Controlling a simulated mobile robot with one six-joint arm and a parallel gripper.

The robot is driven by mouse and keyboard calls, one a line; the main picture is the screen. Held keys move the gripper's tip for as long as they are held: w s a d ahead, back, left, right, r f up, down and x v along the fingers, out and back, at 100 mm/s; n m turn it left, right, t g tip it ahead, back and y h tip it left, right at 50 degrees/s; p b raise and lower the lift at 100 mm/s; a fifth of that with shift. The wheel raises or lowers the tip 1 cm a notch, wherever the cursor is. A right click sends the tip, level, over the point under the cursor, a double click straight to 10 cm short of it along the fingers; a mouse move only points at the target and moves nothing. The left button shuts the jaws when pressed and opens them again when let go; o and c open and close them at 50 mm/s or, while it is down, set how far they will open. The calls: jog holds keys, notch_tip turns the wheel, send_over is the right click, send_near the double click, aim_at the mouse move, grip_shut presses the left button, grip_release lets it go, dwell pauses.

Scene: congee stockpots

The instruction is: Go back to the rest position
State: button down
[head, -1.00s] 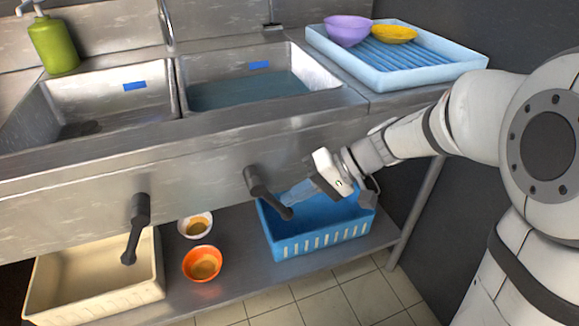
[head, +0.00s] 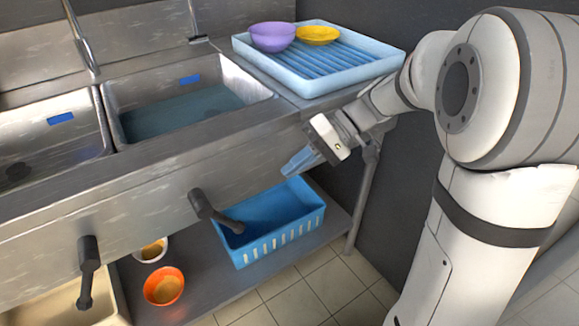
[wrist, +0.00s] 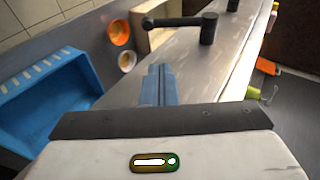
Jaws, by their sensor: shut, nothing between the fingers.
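My gripper (head: 299,163) is in front of the sink's metal front panel, above the blue basket, in the head view. Its blue fingers (wrist: 159,85) are together with nothing between them in the wrist view. The gripper is clear of the basket and the lever handles. My arm reaches in from the right.
A blue basket (head: 285,236), an orange bowl (head: 163,298), a white bowl (head: 137,254) and a cream bin (head: 30,308) are on the lower shelf. Black levers (head: 203,206) stick out from the front panel. A drying tray (head: 372,72) holds purple (head: 273,42) and yellow (head: 317,40) bowls.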

dwell(0.3)
jog(key=s+d+r+m+t+h+p, duration=0.2)
jog(key=s+d+r+h+p, duration=0.3)
jog(key=r+p, duration=0.5)
jog(key=s+d+r+m+t+h+p, duration=0.3)
jog(key=s+d+r+p, duration=0.4)
jog(key=r+p, duration=0.3)
jog(key=t+h+p, duration=0.1)
jog(key=h+p, duration=0.1)
jog(key=p, duration=0.2)
jog(key=shift+s+d+r+h+p, duration=0.15)
jog(key=shift+d+r+h+p, duration=0.05)
jog(key=shift+h+p, duration=0.15)
dwell(0.6)
